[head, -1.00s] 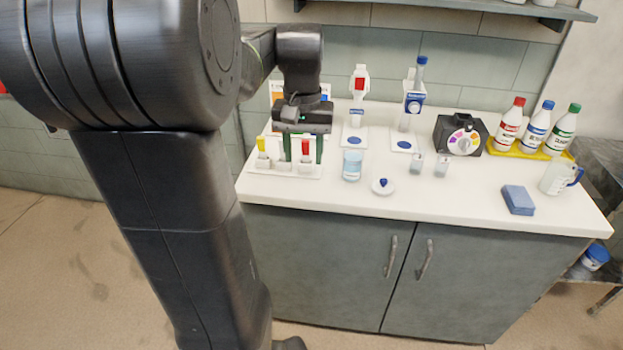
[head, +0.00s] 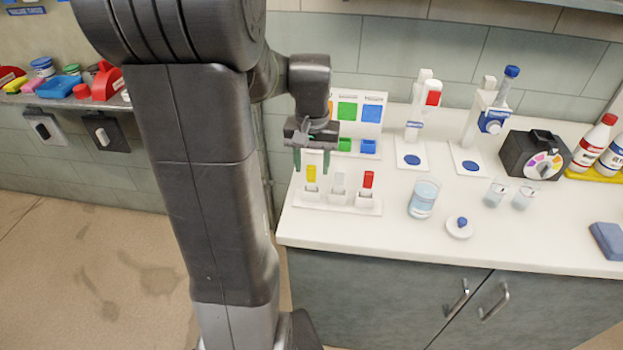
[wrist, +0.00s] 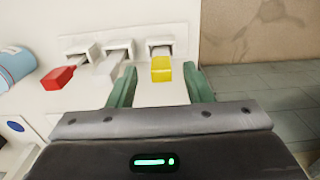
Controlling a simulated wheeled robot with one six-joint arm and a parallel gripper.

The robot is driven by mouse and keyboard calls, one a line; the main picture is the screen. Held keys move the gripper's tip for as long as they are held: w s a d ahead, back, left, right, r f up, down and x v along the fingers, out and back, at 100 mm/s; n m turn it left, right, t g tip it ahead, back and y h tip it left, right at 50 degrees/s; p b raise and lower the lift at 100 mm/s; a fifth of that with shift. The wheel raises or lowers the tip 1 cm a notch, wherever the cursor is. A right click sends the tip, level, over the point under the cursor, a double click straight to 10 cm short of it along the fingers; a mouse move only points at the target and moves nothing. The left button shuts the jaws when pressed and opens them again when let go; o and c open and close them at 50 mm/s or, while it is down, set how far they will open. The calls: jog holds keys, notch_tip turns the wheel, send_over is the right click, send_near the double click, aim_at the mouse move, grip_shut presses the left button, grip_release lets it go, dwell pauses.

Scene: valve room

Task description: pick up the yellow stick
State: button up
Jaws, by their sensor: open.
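The yellow stick (head: 311,174) stands upright in the left slot of a white holder (head: 337,205) near the counter's left end. A white stick (head: 339,182) and a red-topped stick (head: 367,180) stand in the other slots. My gripper (head: 312,168) is open and points down over the yellow stick. In the wrist view, the yellow stick's top (wrist: 161,69) lies between my two green fingers (wrist: 160,85), with gaps at both sides. The lower part of the yellow stick is hidden inside its slot.
Behind the holder stands a panel with coloured squares (head: 347,110). To the right are a beaker of blue liquid (head: 424,198), a small white dish with a blue knob (head: 459,227) and a black dial box (head: 534,154). The counter front is clear.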

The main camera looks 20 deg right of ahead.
aim_at(311, 184)
jog(key=shift+w+f, duration=0.1)
jog(key=shift+f, duration=1.9)
grip_shut()
